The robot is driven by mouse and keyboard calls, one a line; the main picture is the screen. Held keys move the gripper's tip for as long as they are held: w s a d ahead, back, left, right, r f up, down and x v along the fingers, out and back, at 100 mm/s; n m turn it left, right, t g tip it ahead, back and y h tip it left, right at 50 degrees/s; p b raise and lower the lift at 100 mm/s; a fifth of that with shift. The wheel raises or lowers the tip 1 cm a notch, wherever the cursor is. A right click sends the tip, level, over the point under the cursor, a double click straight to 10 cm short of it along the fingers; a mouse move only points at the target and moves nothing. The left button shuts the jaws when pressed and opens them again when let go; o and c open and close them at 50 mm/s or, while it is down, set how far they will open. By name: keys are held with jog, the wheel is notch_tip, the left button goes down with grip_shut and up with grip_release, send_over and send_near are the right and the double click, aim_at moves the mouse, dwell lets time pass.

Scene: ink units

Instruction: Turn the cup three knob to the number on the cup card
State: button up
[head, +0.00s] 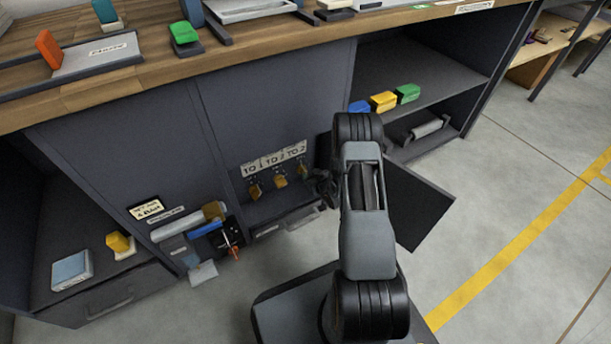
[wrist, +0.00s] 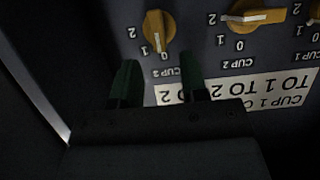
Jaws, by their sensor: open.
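The cup three knob (wrist: 158,30) is yellow-orange and shows upside down in the wrist view, with 0, 1 and 2 around it. Its white mark appears to point at 0. In the head view, it is the rightmost knob (head: 280,182). The card strip (wrist: 270,88) is partly hidden by my gripper; a 2 shows at its cup three end. In the head view, the right card (head: 294,151) seems to read "TO 2". My gripper (wrist: 158,78) is open and empty, its dark green fingers apart, short of the cup three knob in the picture.
The cup two knob (wrist: 255,16) is beside it, its mark toward 2, with another knob (wrist: 315,22) at the edge. An open dark door (head: 415,203) stands right of my arm. A shelf holds blue, yellow (head: 383,101) and green blocks.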

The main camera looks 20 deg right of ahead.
aim_at(306, 172)
jog(key=shift+b+x, duration=0.7)
jog(key=shift+x, duration=1.5)
grip_shut()
